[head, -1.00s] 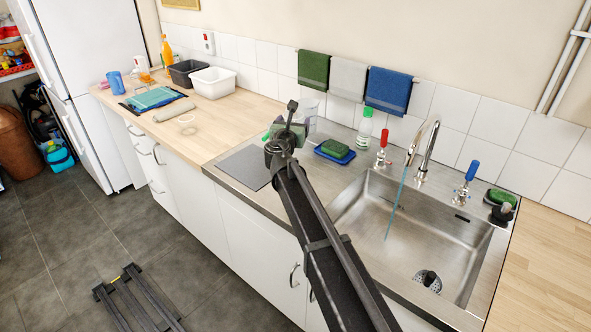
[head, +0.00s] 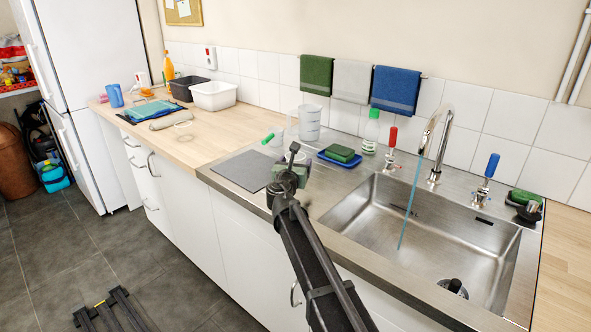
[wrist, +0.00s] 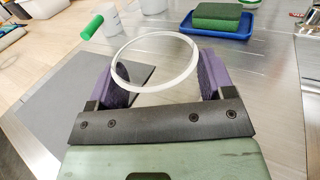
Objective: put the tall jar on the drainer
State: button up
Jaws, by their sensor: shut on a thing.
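My gripper (wrist: 152,90) has its two purple fingers shut on the sides of a clear round vessel, which I take to be the tall jar. Its pale open rim (wrist: 156,88) shows as a ring between and above the fingers. The jar's body is see-through and hard to make out. In the head view my gripper (head: 291,168) is over the front of the steel counter, and the jar is not clear there. A flat grey mat (head: 245,170), possibly the drainer, lies left of the gripper. It also shows in the wrist view (wrist: 62,118).
A pale container (head: 310,122) and a green-handled item (head: 268,138) stand behind. A blue tray (head: 339,157) with green sponges (head: 341,153) and a green-capped bottle (head: 371,132) are to the right. The sink (head: 440,235) has running water. The grey mat's top is clear.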

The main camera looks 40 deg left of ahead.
jog(key=shift+f, duration=0.2)
jog(key=o, duration=1)
jog(key=shift+r, duration=0.3)
jog(key=v, duration=1.2)
jog(key=shift+d, duration=0.1)
